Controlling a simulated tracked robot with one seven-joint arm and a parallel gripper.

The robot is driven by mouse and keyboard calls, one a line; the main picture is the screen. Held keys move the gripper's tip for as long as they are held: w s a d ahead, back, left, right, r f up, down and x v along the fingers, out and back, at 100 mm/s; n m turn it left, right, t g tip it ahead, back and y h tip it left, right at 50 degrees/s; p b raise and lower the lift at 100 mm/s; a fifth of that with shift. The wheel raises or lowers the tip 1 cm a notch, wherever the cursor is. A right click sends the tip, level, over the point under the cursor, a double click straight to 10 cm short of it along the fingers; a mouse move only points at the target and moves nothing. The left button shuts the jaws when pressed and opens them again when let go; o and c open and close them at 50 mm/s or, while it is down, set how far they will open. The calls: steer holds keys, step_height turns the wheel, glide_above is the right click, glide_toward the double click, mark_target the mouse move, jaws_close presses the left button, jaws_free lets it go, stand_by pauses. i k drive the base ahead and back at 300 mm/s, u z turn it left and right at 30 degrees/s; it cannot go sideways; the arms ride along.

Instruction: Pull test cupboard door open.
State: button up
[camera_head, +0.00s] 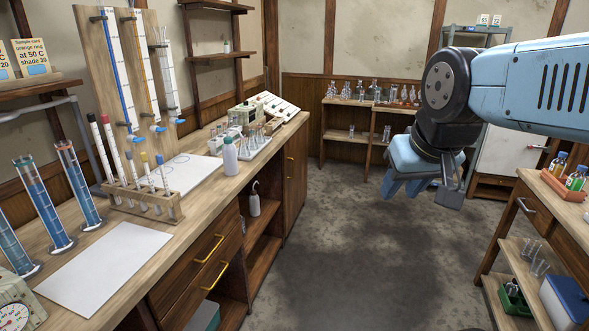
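Two cupboard doors are in view, and I cannot tell which is the test cupboard. I see nothing held.
The left bench (215,190) carries cylinders, a test tube rack (145,200) and a white bottle (230,156). Yellow-handled drawers (210,265) face the aisle. A right bench (530,215) holds bottles. A low shelf (345,120) stands at the back. The middle floor (350,265) is clear.

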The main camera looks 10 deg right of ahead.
mark_target(294, 150)
steer(key=z, duration=0.35)
steer(key=i, duration=0.7)
steer(key=z, duration=0.5)
steer(key=i, duration=1.15)
steer(key=u, duration=0.65)
steer(key=k, duration=0.85)
steer(key=u, duration=0.15)
steer(key=i, duration=0.9)
steer(key=z, duration=0.05)
